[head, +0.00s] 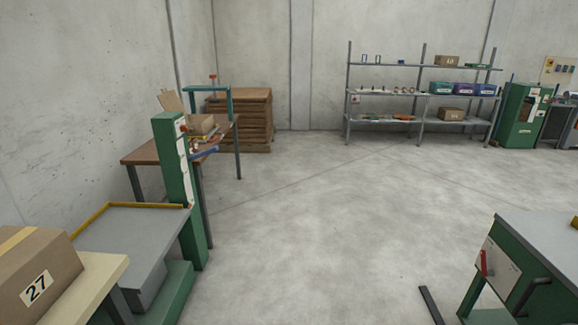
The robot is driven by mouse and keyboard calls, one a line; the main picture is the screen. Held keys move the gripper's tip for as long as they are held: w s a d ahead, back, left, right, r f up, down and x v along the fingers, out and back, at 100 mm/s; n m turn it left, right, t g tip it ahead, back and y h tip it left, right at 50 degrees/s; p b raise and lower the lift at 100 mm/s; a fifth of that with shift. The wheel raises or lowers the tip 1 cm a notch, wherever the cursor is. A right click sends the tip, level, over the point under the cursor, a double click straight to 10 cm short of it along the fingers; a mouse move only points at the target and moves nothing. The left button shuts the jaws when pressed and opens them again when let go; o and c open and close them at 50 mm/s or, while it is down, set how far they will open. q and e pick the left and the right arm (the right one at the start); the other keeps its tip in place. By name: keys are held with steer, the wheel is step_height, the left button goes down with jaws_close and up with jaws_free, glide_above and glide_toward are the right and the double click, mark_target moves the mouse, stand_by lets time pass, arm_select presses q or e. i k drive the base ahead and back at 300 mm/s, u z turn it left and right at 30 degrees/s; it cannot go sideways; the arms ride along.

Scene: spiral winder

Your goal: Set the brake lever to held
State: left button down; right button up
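A small red lever (484,262) shows on a pale plate on the side of a green machine (508,268) with a grey top at the lower right. The lever stands roughly upright, leaning slightly. I cannot tell from this view whether it is the brake lever, and any marking on the plate is too small to read. The right part of this machine is cut off by the picture edge. Neither of my grippers is in view.
A green post (172,170) and a grey platform (130,236) stand at the left, beside a cardboard box (62,268) marked 27. A workbench (142,155), a shelf rack (422,94) and another green machine (518,115) stand farther back. The middle floor (310,220) is clear; a dark bar (431,304) lies low near the right machine.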

mark_target(483, 253)
steer(key=z, duration=2.1)
